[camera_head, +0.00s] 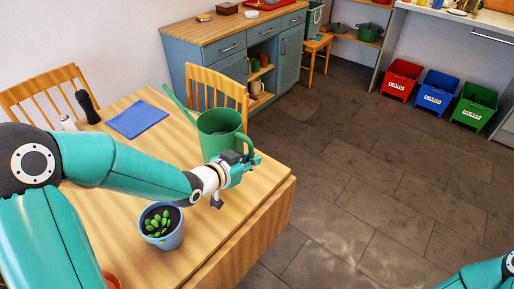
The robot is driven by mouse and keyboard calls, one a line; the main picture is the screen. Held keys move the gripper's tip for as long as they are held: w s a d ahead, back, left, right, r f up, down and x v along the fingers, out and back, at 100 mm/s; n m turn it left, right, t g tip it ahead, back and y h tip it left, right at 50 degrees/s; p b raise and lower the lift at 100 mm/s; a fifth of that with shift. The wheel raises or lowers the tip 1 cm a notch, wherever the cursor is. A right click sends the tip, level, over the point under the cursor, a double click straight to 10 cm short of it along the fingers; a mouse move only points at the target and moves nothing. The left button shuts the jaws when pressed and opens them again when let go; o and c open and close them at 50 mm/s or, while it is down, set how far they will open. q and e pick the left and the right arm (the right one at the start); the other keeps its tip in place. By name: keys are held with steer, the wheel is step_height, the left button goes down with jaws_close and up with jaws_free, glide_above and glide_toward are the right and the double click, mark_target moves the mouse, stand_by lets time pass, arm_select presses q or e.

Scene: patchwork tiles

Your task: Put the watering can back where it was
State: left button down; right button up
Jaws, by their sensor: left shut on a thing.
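The green watering can (217,131) is at the right part of the wooden table (191,261), its long spout pointing up and left. My left gripper (245,163) is shut on the can's handle at its right side. The can looks upright; my gripper and wrist cover its lower part, so I cannot tell whether its base touches the table. Only a teal piece of my right arm shows at the bottom right corner; its gripper is out of view.
A potted plant (162,225) stands near the table's front. A blue mat (137,119), a dark mill (88,107) and a white shaker (68,123) are farther back. Chairs (216,90) stand behind. Red (401,79), blue (437,91) and green (474,106) bins line the right wall; the floor between is clear.

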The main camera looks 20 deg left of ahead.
arm_select(q)
step_height(320, 180, down, 10)
steer(key=shift+w+r, duration=0.1)
steer(key=shift+r, duration=0.15)
stand_by(0.5)
steer(key=c, duration=1.6)
jaws_free()
steer(key=shift+f, duration=0.2)
steer(key=o, duration=0.4)
